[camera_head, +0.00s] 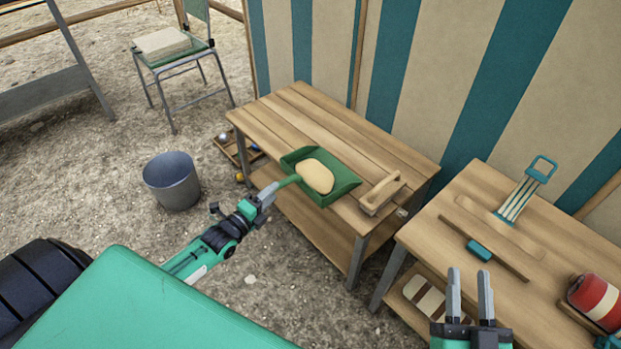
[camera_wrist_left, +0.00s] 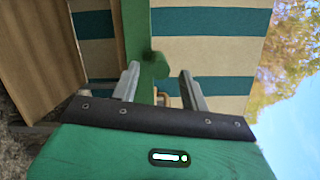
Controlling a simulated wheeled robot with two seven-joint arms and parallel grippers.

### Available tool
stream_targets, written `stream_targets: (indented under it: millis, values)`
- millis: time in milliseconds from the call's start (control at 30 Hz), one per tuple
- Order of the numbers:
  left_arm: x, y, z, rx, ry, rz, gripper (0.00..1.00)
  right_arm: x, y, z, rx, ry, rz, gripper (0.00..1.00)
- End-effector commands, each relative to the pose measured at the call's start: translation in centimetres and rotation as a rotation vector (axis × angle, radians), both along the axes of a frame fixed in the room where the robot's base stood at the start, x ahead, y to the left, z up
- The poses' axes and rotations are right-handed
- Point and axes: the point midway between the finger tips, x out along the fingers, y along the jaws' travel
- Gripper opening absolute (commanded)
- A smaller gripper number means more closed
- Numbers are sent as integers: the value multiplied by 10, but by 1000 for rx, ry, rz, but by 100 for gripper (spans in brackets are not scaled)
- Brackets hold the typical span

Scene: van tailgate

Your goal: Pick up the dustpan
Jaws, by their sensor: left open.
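The green dustpan (camera_head: 345,185) lies on the left wooden table, with a tan rounded object (camera_head: 316,176) in its pan. Its handle (camera_head: 289,182) points left over the table's edge, toward my left gripper (camera_head: 268,193). My left gripper is open, with its fingertips close to the handle end. In the left wrist view the dustpan (camera_wrist_left: 138,30) appears beyond the open fingers (camera_wrist_left: 160,82), its handle end between them; I cannot tell if they touch. My right gripper (camera_head: 469,292) is open and empty in front of the right table.
The left table (camera_head: 385,143) also holds a wooden-handled tool (camera_head: 382,193). The right table (camera_head: 560,240) carries a teal-handled spatula-like tool (camera_head: 525,190), a brush (camera_head: 480,250) and a red canister (camera_head: 596,300). A grey bucket (camera_head: 172,182) and a chair (camera_head: 172,55) stand on the ground.

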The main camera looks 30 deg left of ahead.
Motion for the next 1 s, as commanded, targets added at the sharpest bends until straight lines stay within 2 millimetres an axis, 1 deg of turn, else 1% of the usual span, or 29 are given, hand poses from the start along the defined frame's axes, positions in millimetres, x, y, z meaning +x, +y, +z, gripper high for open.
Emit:
stream_targets:
  millis: [200,300,400,533,733,867,900,967,1000]
  values:
    - [24,-3,-3,-1,-3,-1,45,-1,-11,34,46,-199,-32,36]
    - [35,-5,-3,0,-2,0,45,-4,-16,48,66,-278,-43,36]
    - [42,-7,-2,-1,-2,0,45,-7,-19,58,78,-331,-51,36]
    - [46,-7,-2,0,-2,0,45,-9,-21,63,85,-359,-55,36]
    - [46,-7,-2,0,-1,0,45,-9,-21,64,85,-360,-55,36]
    - [46,-7,-2,0,-1,0,20,-9,-21,64,85,-359,-55,36]
    - [46,-7,-2,0,-1,0,12,-9,-21,64,85,-359,-55,36]
    - [46,-7,-2,0,-1,0,0,-9,-21,64,85,-359,-55,36]
    - [46,-7,-2,0,-1,0,0,-9,-21,64,85,-359,-55,36]
